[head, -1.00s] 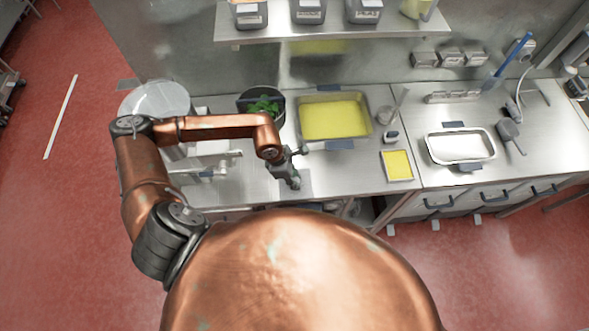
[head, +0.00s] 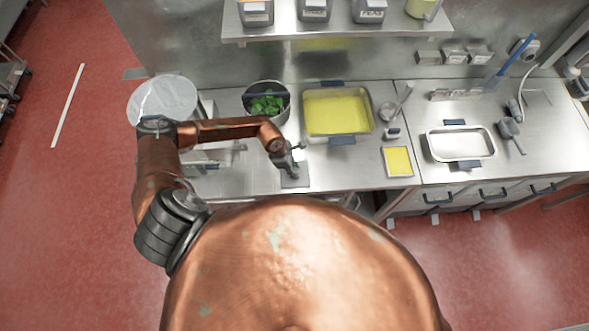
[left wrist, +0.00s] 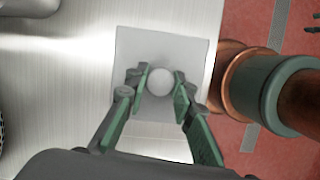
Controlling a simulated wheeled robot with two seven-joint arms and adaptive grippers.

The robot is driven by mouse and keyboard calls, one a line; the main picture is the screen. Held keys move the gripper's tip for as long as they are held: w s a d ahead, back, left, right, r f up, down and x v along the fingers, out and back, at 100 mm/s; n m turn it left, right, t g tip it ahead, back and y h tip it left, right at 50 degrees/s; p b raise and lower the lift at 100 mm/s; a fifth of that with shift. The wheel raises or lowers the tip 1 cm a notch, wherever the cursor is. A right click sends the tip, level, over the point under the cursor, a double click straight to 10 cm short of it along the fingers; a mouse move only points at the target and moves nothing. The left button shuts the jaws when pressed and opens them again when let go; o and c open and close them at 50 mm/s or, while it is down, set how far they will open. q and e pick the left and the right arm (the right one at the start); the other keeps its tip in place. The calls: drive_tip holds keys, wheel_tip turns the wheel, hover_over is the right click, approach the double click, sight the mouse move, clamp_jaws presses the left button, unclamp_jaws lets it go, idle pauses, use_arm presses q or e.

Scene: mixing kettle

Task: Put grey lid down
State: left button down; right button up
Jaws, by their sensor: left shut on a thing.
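The grey lid (left wrist: 132,48) is a flat square plate with a round pale knob (left wrist: 159,80) in its middle. In the left wrist view my left gripper (left wrist: 160,82) has its two green-padded fingers closed on either side of the knob. In the head view my left gripper (head: 291,168) is over the lid (head: 304,182), near the front edge of the steel counter. The lid lies flat at or close to the counter top; I cannot tell whether it touches. My right gripper is not in view.
A pot with green leaves (head: 267,105) stands behind my left arm, beside a deep tray of yellow content (head: 338,112). A small yellow tray (head: 398,162) is to the right, then an empty white-lined tray (head: 460,144). A large round container (head: 163,99) stands at left.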

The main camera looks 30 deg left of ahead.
sight(286, 173)
use_arm(q)
drive_tip(key=shift+f, duration=0.2)
drive_tip(key=c, duration=1.7)
unclamp_jaws()
drive_tip(key=shift+o, duration=0.2)
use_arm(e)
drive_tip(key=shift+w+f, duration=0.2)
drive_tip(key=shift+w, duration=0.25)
use_arm(q)
drive_tip(key=shift+r, duration=0.25)
drive_tip(key=b+v, duration=0.2)
drive_tip(key=v, duration=1)
drive_tip(key=shift+b, duration=0.3)
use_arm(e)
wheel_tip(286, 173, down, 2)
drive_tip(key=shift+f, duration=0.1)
